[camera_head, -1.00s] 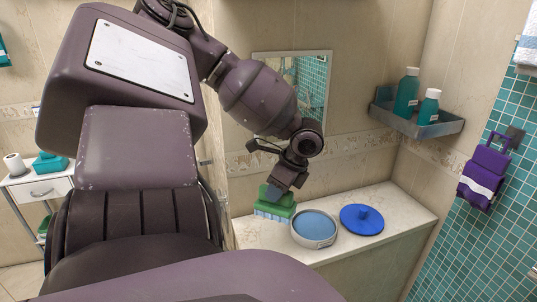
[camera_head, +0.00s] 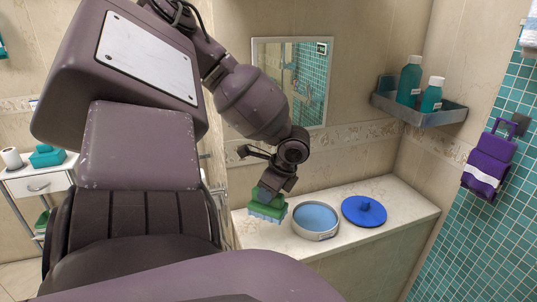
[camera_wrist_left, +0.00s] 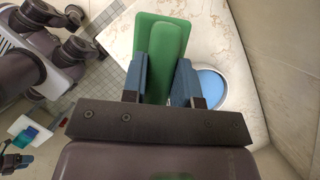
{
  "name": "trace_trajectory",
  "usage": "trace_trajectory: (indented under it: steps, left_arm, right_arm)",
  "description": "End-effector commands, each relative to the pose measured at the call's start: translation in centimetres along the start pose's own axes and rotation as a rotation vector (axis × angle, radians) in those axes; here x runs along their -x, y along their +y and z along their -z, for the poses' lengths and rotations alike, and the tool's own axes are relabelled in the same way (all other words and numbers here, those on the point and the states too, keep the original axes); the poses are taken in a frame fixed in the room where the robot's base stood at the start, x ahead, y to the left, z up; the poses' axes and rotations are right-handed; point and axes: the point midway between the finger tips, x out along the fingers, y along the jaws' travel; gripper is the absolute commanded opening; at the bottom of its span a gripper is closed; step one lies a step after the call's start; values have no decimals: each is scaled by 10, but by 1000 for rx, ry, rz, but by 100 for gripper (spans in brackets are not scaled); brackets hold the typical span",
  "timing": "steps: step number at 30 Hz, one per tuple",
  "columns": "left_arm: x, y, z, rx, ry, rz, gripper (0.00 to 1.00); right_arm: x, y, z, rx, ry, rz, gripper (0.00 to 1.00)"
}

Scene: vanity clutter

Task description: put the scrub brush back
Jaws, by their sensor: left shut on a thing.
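The scrub brush (camera_head: 268,208) has a green back and pale bluish bristles that face down. My left gripper (camera_head: 266,193) is shut on its raised green handle. The brush is at the left end of the marble counter (camera_head: 268,234), bristles low near the top; I cannot tell whether they touch it. In the left wrist view the green brush (camera_wrist_left: 164,32) lies between the two blue finger pads of the left gripper (camera_wrist_left: 160,80). My right gripper does not show in the head view.
A round tin (camera_head: 315,221) with a blue inside stands right of the brush, and a blue lid (camera_head: 364,211) with a knob lies beyond it. A wall shelf (camera_head: 420,110) holds two teal bottles. A mirror (camera_head: 291,80) hangs behind the arm. The counter's right end is clear.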

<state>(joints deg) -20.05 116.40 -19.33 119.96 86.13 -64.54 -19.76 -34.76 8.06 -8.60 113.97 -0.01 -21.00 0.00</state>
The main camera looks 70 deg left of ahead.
Motion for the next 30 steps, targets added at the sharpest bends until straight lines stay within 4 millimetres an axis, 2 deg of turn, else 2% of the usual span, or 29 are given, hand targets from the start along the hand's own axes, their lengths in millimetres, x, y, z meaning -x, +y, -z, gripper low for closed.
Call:
trace_trajectory:
  steps: [1,7,17,24,30]
  left_arm:
    - [-16,1,7,1,0,-5,8]
    - [-47,0,20,1,-2,-3,8]
    - [-64,0,27,1,-1,-1,8]
    - [-95,0,40,1,-2,-4,8]
    - [-96,-1,40,1,-1,1,9]
  right_arm:
    - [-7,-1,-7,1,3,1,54]
    - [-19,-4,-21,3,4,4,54]
    - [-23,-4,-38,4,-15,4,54]
    - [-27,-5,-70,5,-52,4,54]
    - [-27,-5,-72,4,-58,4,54]
